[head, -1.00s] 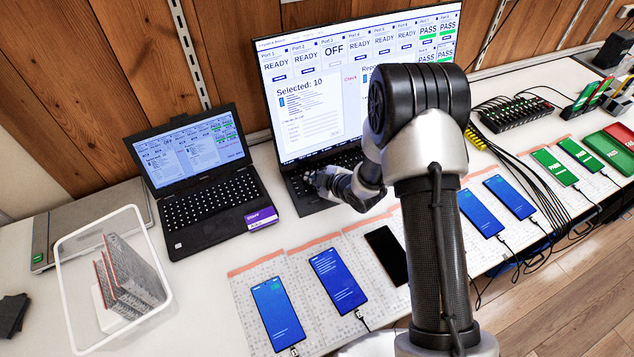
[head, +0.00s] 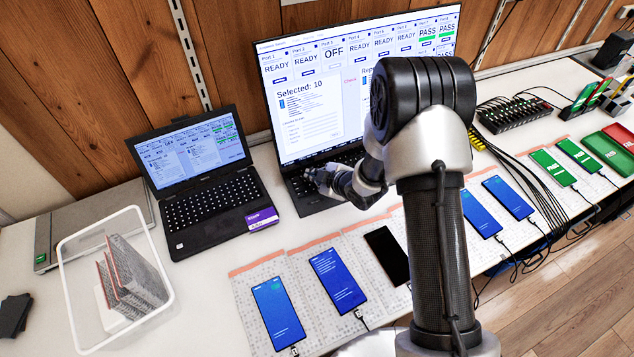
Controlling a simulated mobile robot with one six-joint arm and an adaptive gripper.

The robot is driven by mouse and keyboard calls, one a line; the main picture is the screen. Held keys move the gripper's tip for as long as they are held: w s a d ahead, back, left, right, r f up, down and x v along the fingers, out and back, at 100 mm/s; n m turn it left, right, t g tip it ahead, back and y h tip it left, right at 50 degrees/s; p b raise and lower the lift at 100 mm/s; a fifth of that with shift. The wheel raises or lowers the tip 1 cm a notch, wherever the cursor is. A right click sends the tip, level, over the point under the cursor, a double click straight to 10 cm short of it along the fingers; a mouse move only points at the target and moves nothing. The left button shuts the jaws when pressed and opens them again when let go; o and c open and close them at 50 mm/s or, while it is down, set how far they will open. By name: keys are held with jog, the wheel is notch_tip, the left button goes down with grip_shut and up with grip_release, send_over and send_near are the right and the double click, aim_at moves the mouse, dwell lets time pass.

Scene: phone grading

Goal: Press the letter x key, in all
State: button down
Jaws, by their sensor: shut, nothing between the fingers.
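The large laptop (head: 312,203) stands open at the back middle of the table, its screen (head: 310,125) showing port tiles and "Selected: 10". My gripper (head: 312,180) is shut and empty over the left part of its keyboard (head: 297,186). The fingertips are small and close to the keys, and I cannot tell whether they touch one. The x key cannot be made out. My arm hides the right part of the keyboard and some of the screen.
A smaller laptop (head: 180,231) with a purple label stands to the left. A clear bin (head: 72,300) holds grey-and-red cards. Several phones lie along the front, including a dark-screened one (head: 387,254). Cables and a black hub (head: 515,114) are at the right.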

aim_at(316, 188)
jog(key=shift+s+d+r+p, duration=0.15)
jog(key=shift+r+p, duration=0.5)
jog(key=shift+r, duration=0.5)
jog(key=shift+s+a+r+p, duration=0.1)
jog(key=shift+r+p, duration=0.55)
jog(key=shift+r, duration=0.5)
